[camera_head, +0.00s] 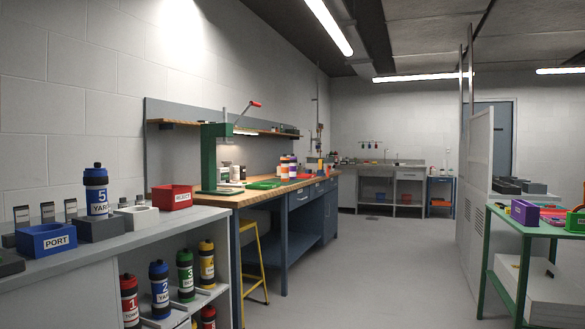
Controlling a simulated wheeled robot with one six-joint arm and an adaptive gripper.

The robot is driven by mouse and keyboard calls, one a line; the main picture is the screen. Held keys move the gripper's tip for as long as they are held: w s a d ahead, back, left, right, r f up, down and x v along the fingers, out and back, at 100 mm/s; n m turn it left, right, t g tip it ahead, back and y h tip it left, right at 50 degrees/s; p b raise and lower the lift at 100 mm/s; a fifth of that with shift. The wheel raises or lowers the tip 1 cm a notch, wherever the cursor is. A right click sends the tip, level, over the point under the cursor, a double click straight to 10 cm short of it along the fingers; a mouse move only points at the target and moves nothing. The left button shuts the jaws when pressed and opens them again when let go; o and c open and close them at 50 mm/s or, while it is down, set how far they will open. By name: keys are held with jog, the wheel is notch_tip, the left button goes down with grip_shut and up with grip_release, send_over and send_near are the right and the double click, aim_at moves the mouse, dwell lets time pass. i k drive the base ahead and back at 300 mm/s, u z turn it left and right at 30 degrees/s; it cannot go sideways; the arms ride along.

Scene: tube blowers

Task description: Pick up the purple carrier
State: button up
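A purple carrier (525,212), a small open box with a pale label on its front, sits on the green-framed table (545,230) at the right of the head view. A green item (575,221) with an orange part stands right beside it, cut by the picture's edge. My gripper does not show in this view.
A grey counter (130,248) at the left bears a blue PORT box (46,239), a red box (172,197) and a blue bottle (96,190). A wooden workbench (262,192) with a green press stands behind it. A yellow stool (254,262) is beside it. The middle floor is clear.

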aim_at(292, 167)
jog(key=z, duration=0.2)
jog(key=i, duration=4.95)
jog(key=u, duration=0.6)
jog(key=i, duration=1.9)
jog(key=u, duration=0.25)
